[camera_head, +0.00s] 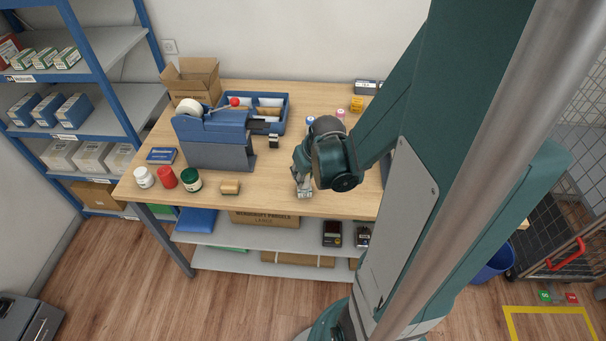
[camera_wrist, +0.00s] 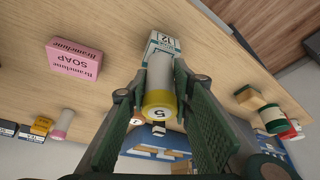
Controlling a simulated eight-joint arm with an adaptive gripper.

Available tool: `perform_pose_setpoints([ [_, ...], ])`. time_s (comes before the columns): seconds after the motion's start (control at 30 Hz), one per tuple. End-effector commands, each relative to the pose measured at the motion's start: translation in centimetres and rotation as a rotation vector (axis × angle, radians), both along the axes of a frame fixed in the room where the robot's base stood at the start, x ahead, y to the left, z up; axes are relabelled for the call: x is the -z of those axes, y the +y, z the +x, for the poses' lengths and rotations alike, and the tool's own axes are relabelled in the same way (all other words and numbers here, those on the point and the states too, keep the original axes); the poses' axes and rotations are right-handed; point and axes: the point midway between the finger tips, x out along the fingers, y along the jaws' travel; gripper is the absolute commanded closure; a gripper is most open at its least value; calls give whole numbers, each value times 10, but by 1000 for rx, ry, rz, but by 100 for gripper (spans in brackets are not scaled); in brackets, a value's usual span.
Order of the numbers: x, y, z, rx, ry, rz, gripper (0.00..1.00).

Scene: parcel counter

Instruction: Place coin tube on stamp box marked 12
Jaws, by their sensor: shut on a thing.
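A yellow coin tube (camera_wrist: 158,101) with a 5 on its round end is held between the fingers of my gripper (camera_wrist: 160,92) in the wrist view. My gripper is shut on it. The stamp box marked 12 (camera_wrist: 163,42), pale with a dark label, shows just beyond the tube. I cannot tell whether the tube touches the box. In the head view, my gripper (camera_head: 303,188) is low over the front middle part of the table; the tube and box cannot be made out clearly there.
A pink soap box (camera_wrist: 75,58) lies to one side in the wrist view. The front edge is close to my gripper.

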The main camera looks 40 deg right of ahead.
Motion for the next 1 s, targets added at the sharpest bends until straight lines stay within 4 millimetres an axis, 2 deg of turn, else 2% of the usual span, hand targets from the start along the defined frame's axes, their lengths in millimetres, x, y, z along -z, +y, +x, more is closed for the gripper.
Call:
perform_pose_setpoints([
  [0.23, 4, 0, 0, 0, 0, 0, 92],
  [0.27, 4, 0, 0, 0, 0, 0, 75],
  [0.37, 3, 0, 0, 0, 0, 0, 62],
  [1.0, -4, 0, -1, 0, 0, 0, 62],
])
